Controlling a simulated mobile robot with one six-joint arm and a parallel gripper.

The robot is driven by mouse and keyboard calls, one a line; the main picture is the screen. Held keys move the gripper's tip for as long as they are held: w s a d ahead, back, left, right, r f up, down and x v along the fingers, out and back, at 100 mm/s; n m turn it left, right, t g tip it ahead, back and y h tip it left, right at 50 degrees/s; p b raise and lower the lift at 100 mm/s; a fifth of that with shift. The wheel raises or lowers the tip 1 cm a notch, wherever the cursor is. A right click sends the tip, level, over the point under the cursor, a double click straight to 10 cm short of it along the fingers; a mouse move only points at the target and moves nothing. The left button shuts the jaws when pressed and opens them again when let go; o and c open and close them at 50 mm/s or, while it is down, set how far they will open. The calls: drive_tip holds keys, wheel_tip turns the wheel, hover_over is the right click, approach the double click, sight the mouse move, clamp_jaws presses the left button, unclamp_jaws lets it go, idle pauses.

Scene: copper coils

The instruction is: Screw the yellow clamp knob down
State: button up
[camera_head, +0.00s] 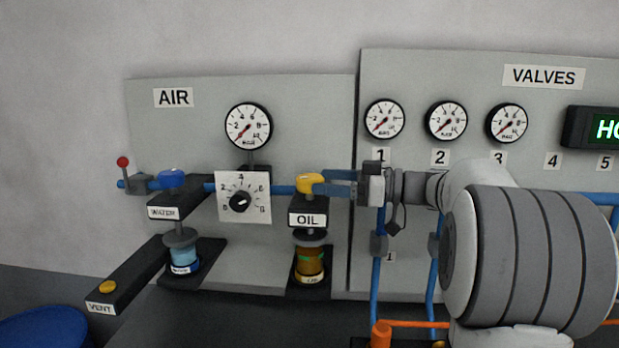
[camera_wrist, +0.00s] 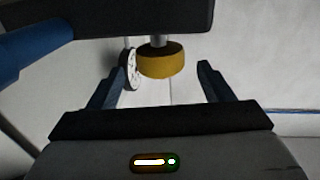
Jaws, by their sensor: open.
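The yellow clamp knob (camera_head: 310,183) sits on top of the dark block labelled OIL (camera_head: 308,210). It also shows in the wrist view (camera_wrist: 161,61), with a short stem joining it to a dark block (camera_wrist: 120,15). My gripper (camera_head: 324,181) reaches in from the right at the knob's height, its blue fingers pointing left. In the wrist view my gripper (camera_wrist: 160,72) is open, one finger to each side of the knob, with visible gaps. The knob appears at or just beyond the fingertips; whether a finger touches it is unclear.
Left of the knob are a white dial plate (camera_head: 244,205), a blue knob (camera_head: 173,178) on the WATER block, and a red-tipped lever (camera_head: 123,162). A jar (camera_head: 310,265) hangs below OIL. A gauge (camera_head: 248,126) is on the panel behind. Blue pipes (camera_head: 376,285) run below my wrist.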

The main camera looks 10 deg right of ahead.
sight(310, 176)
drive_tip(key=shift+p+x, duration=0.3)
drive_tip(key=shift+x, duration=1.9)
drive_tip(key=shift+c, duration=0.3)
drive_tip(key=c, duration=0.9)
